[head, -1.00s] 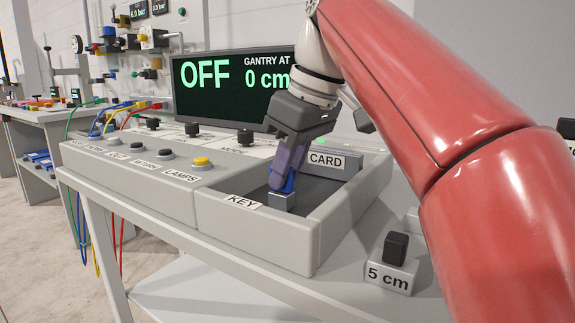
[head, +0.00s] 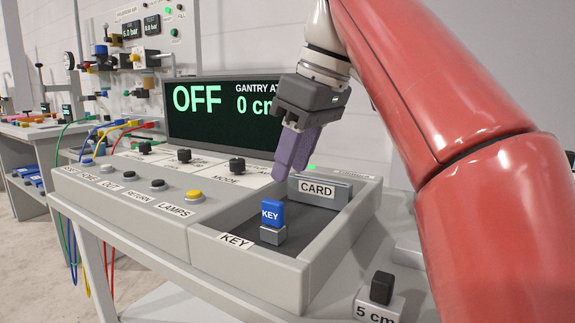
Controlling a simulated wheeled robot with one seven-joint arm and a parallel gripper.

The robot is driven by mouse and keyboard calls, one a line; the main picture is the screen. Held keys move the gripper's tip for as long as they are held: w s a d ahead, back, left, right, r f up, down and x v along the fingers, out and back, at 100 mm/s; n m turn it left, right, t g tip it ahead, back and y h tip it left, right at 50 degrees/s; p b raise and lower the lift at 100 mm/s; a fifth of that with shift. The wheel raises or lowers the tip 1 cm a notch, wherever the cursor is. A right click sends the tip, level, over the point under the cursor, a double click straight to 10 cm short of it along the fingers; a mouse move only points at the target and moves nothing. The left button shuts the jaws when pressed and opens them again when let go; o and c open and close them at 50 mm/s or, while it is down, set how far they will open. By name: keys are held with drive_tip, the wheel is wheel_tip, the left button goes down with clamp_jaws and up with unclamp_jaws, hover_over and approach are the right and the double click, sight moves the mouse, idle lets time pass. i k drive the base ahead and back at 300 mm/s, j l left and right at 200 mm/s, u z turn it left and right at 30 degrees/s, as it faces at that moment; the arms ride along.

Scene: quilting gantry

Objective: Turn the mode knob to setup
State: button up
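The mode knob (head: 237,166) is a small black knob on the sloped console panel, just above the MODE label (head: 228,180). Its pointer setting is too small to read. My gripper (head: 281,178) hangs to the right of the knob, above the recessed tray, with its purple fingers pointing down. It touches neither the knob nor the key. The fingers overlap from this side, so their gap does not show. The blue key (head: 272,213) stands upright in its grey socket in the tray.
The screen (head: 220,112) behind the panel reads OFF and gantry at 0 cm. Two more black knobs, including one at the middle (head: 184,155), and a row of buttons with a yellow one (head: 194,196) are nearby. A CARD block (head: 322,190) stands in the tray.

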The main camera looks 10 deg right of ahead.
sight(237, 165)
drive_tip(key=k, duration=1)
